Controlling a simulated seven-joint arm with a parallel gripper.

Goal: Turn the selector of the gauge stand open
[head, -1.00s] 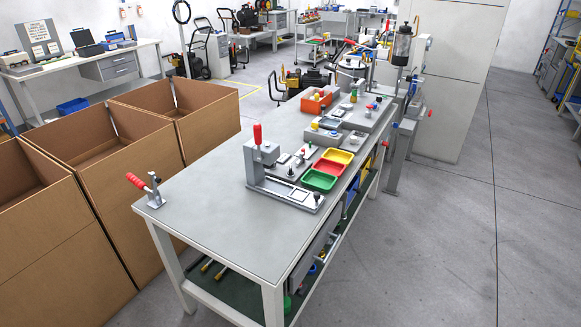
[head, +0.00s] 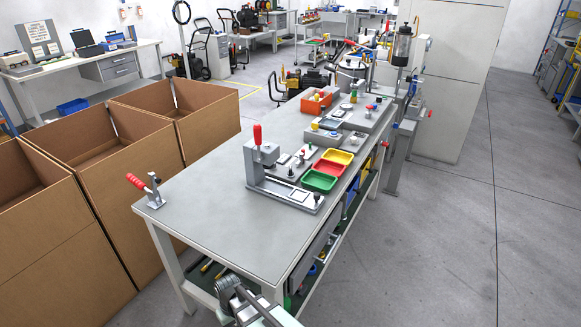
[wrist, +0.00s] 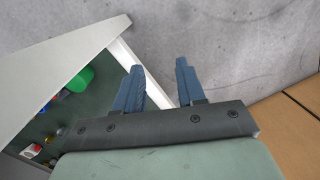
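My gripper (wrist: 158,85) shows in the wrist view with its two blue fingers apart and nothing between them. It is near the bench's near end, with the lower shelf at its left and bare floor beyond the fingertips. Part of my arm shows at the bottom of the head view; the fingers cannot be made out there. At the bench's far end, a grey fixture (head: 372,117) carries small coloured knobs.
The grey workbench (head: 215,225) holds a red-handled clamp (head: 152,190), a press fixture (head: 262,160), green (head: 320,181) and yellow trays (head: 338,156), and an orange bin (head: 316,101). Cardboard boxes (head: 130,185) line its left side. The floor at the right is open.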

